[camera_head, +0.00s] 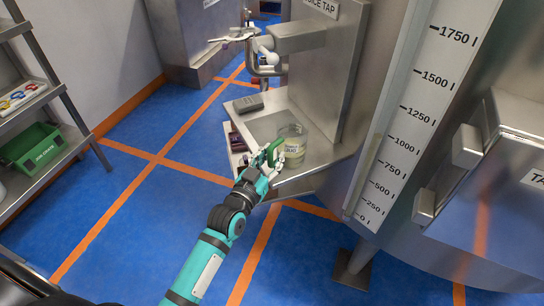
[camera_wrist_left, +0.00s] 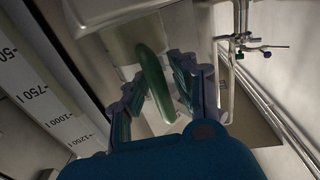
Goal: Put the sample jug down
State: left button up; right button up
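The sample jug (camera_head: 294,142) is a clear jug with a green handle and a pale label low on its side. In the head view it appears upright at the steel shelf (camera_head: 325,154) of the tap stand; I cannot tell whether its base touches. My left gripper (camera_head: 270,158) is at the handle's near side. In the left wrist view the green handle (camera_wrist_left: 154,80) runs between the fingers of the left gripper (camera_wrist_left: 156,84), which look closed in on it. The jug's body is blurred behind the handle there. My right gripper is not in view.
A dark grey device (camera_head: 248,104) lies on the shelf's far left corner. The steel tap stand (camera_head: 330,75) rises behind the jug. A tank with a level scale (camera_head: 400,140) stands close to the right. A rack with a green crate (camera_head: 37,149) is at left. Blue floor lies open between.

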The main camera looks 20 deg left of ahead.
pick_arm(q)
jog(key=shift+r, duration=0.1)
jog(key=shift+s, duration=0.15)
jog(key=s+a, duration=0.1)
jog(key=s, duration=1)
jog(key=shift+s+a+b, duration=0.3)
jog(key=shift+a+b, duration=0.05)
jog(key=shift+b, duration=0.05)
